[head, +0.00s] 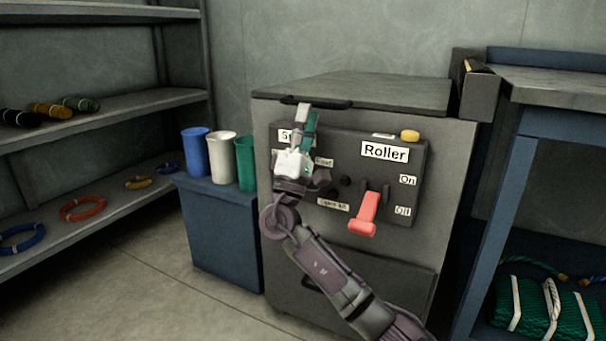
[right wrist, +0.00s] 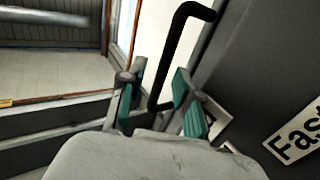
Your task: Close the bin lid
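The grey bin (head: 264,150) stands in the middle of the head view. Its lid (head: 375,90) lies flat, or nearly so, across the top; I cannot tell whether a small gap is left. A black bar handle (head: 335,104) runs along the lid's front edge. My right gripper (head: 307,112) is at the left part of this handle, in front of the bin. In the right wrist view its two green-padded fingers (right wrist: 158,98) are apart, and the black handle (right wrist: 168,55) reaches between or just beyond them. Contact cannot be told. My left gripper is out of view.
A dark panel (head: 345,142) marked Roller, with a red lever (head: 366,212), is on the bin's front. Blue, white and green cups (head: 222,147) stand on a blue cabinet (head: 215,235) to the left. A blue-framed table (head: 515,150) stands right. Floor is clear front left.

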